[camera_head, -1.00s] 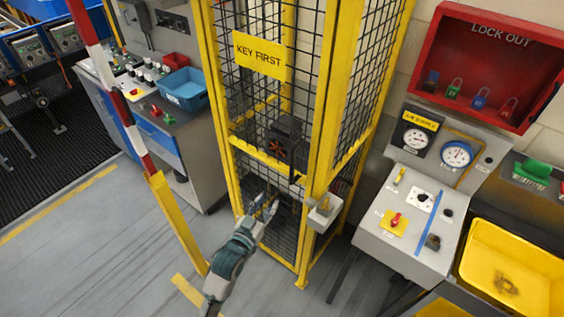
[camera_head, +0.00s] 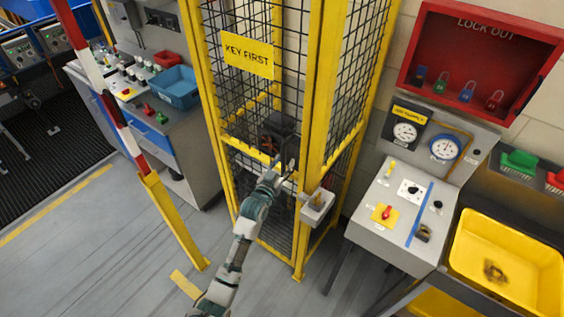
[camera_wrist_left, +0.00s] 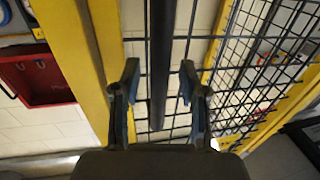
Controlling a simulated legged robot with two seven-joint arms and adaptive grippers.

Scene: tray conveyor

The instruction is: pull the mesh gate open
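The mesh gate (camera_head: 247,95) is a tall yellow frame with black wire mesh and a yellow "KEY FIRST" sign (camera_head: 248,56). It appears closed, in line with its yellow post. My left gripper (camera_head: 284,170) is in front of the gate's right side, just below the middle rail. In the left wrist view my left gripper (camera_wrist_left: 159,78) is open, its two fingers apart. A dark upright bar, the gate handle (camera_wrist_left: 161,40), runs between the fingers with a gap on both sides. My right gripper is not in view.
A small grey box (camera_head: 318,206) is on the post right of the gripper. A red-and-white pole on a yellow post (camera_head: 172,220) stands left of my arm. A sloped control panel (camera_head: 400,222) and a yellow tray (camera_head: 465,260) are at right. The floor before the gate is clear.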

